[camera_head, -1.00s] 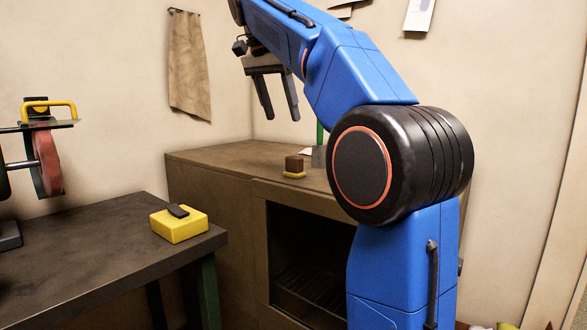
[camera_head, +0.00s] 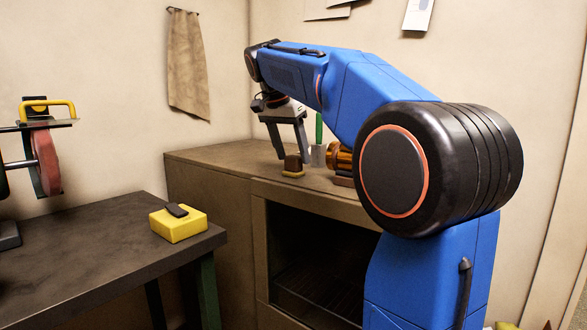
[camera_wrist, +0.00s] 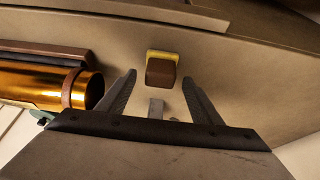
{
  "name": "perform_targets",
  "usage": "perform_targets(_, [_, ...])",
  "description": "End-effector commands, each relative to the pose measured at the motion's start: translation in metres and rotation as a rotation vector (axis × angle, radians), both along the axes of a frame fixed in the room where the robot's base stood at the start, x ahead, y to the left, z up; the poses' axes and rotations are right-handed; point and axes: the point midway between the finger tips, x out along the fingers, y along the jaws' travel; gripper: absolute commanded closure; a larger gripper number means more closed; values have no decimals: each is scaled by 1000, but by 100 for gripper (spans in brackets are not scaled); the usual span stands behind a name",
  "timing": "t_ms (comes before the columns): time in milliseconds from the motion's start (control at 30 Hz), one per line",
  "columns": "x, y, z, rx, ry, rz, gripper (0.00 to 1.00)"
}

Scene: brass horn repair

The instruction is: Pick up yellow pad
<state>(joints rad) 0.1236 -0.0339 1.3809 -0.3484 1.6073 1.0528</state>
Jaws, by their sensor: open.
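A small brown block with a yellow layer (camera_head: 292,174) sits on top of the brown cabinet in the head view. In the wrist view this block (camera_wrist: 162,71) shows its brown face and a yellow edge, just beyond and between my fingertips. A larger yellow block (camera_head: 178,225) with a dark piece on top lies on the dark table at left. I cannot tell for certain which one is the yellow pad. My gripper (camera_head: 293,156) is open and empty, pointing down at the small block. It also shows in the wrist view (camera_wrist: 158,77), with a gap to the block.
A brass tube (camera_wrist: 50,82) lies left of my gripper in the wrist view, close to the left finger. A grey cup with a green stick (camera_head: 318,153) stands behind the block on the cabinet (camera_head: 225,165). The dark table (camera_head: 90,250) is mostly bare.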

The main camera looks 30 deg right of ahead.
Motion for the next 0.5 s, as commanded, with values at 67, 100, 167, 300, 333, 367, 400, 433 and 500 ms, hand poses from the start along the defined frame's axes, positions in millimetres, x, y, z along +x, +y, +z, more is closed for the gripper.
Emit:
perform_targets(67, [1, -4, -9, 0, 1, -1, 41])
perform_targets(100, [1, -5, -13, 0, 1, -1, 41])
perform_targets(167, [2, -7, -16, 0, -1, -1, 41])
perform_targets(300, [3, -8, -20, -1, -1, 0, 41])
perform_targets(333, [3, -8, -20, -1, -1, 0, 41])
perform_targets(367, [3, -8, -19, 0, -1, 0, 41])
perform_targets(400, [3, -8, -19, 0, -1, 0, 41])
perform_targets(433, [3, -8, -19, 0, -1, 0, 41])
perform_targets(500, [3, -8, -19, 0, -1, 0, 53])
